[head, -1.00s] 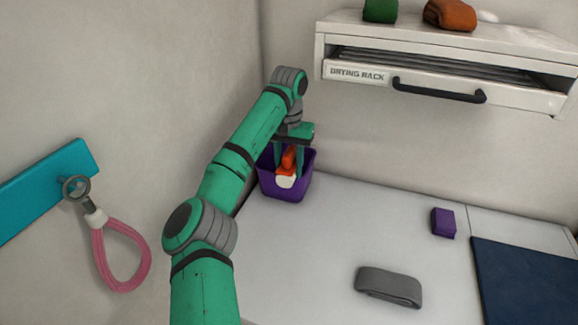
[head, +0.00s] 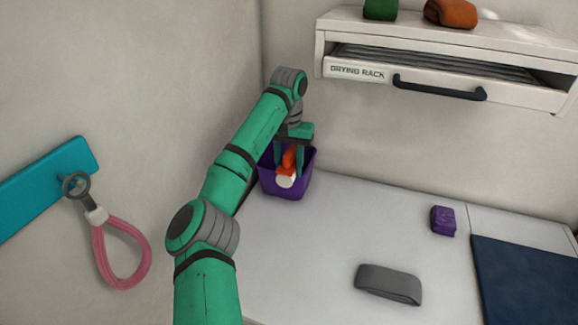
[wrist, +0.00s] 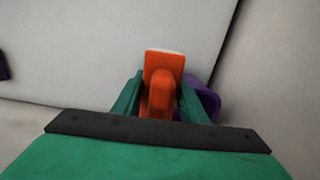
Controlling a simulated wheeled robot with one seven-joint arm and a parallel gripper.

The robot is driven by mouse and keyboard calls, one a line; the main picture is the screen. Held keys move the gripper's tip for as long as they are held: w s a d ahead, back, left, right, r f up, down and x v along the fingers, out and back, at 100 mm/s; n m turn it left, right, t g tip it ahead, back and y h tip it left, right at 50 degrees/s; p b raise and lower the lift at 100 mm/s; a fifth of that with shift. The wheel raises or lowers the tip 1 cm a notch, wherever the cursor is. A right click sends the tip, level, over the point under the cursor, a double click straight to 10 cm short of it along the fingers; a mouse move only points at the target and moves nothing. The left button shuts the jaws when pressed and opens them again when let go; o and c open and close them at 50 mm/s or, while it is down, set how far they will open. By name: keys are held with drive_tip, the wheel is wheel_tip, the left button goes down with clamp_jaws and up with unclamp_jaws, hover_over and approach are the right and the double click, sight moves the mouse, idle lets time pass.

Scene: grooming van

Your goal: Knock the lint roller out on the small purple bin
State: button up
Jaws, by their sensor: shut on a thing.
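The lint roller (head: 286,181) has an orange handle and a white roller end. My gripper (head: 289,168) is shut on its orange handle and points down, with the white end lowest. In the head view the roller overlaps the near rim of the small purple bin (head: 282,190), which stands in the back left corner of the counter. I cannot tell whether the roller touches the rim. The wrist view shows the orange lint roller (wrist: 163,85) between the two green fingers, with part of the purple bin (wrist: 206,100) behind on the right.
A drying rack (head: 440,75) with a black handle hangs on the back wall. A purple block (head: 443,221), a grey band (head: 388,284) and a dark blue mat (head: 525,285) lie on the white counter (head: 325,235). A pink loop (head: 118,255) hangs at left.

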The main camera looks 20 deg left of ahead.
sight(289, 151)
idle(0.6)
drive_tip(key=shift+r, duration=0.7)
drive_tip(key=shift+d, duration=0.1)
drive_tip(key=shift+s, duration=0.1)
drive_tip(key=shift+f, duration=0.75)
idle(1.2)
drive_tip(key=shift+r, duration=3)
